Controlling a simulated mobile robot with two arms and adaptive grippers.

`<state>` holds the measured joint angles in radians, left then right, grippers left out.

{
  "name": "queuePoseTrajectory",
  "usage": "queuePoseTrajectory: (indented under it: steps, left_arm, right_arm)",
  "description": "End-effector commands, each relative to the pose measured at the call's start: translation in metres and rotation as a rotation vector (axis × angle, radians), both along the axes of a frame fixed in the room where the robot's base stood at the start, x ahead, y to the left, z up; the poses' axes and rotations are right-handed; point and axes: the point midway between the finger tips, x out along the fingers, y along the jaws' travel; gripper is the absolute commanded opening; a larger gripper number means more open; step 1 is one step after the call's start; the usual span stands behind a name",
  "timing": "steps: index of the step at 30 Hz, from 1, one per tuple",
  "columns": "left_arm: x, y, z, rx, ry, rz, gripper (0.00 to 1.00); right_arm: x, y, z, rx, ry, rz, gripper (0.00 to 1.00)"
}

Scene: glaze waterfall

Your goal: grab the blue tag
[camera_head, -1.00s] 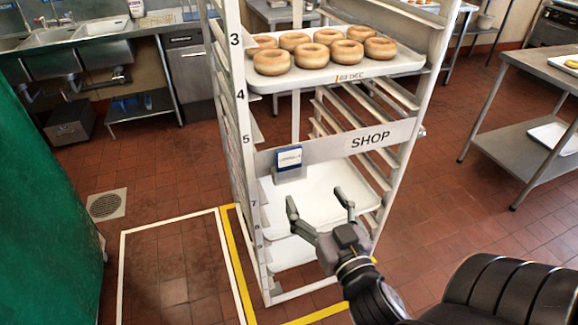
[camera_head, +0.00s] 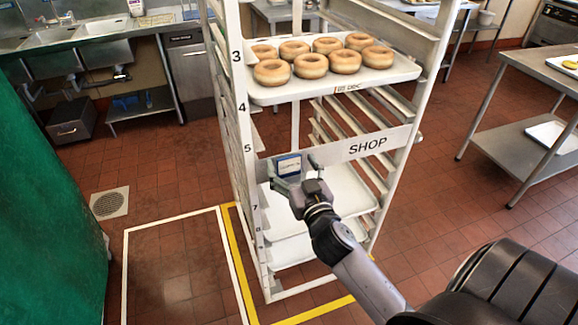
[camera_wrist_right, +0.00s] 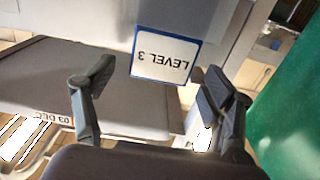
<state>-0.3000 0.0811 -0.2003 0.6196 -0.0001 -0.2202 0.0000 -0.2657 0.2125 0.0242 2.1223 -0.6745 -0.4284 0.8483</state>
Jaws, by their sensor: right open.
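The blue tag (camera_head: 289,166) hangs on the front of the white rack's SHOP bar in the head view. In the right wrist view the tag (camera_wrist_right: 165,55) is a white card with a blue border reading "LEVEL 3", seen upside down. My right gripper (camera_head: 294,168) is open at the tag, partly covering it. In the right wrist view the fingers of my right gripper (camera_wrist_right: 160,85) stand apart, one to each side of the tag's lower part, with gaps between. My left gripper is not in view.
The rack (camera_head: 238,140) holds a tray (camera_head: 290,95) of several donuts above and bare trays below. The SHOP bar (camera_head: 340,153) crosses the rack. A steel table (camera_head: 530,90) stands to the right. A green surface (camera_head: 45,220) fills the left edge.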

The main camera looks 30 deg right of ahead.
Motion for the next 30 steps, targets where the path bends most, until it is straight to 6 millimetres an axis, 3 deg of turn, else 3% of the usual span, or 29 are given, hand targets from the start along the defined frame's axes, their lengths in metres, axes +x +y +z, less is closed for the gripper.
queuePoseTrajectory:
  steps: [8, 30]
  left_arm:
    - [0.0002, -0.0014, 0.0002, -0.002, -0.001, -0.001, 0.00]
    - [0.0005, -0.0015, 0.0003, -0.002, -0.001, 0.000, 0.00]
  right_arm:
    - [0.0022, -0.0003, -0.0009, 0.000, 0.001, 0.001, 0.75]
    - [0.0019, -0.0002, -0.0004, 0.000, 0.000, 0.001, 0.27]
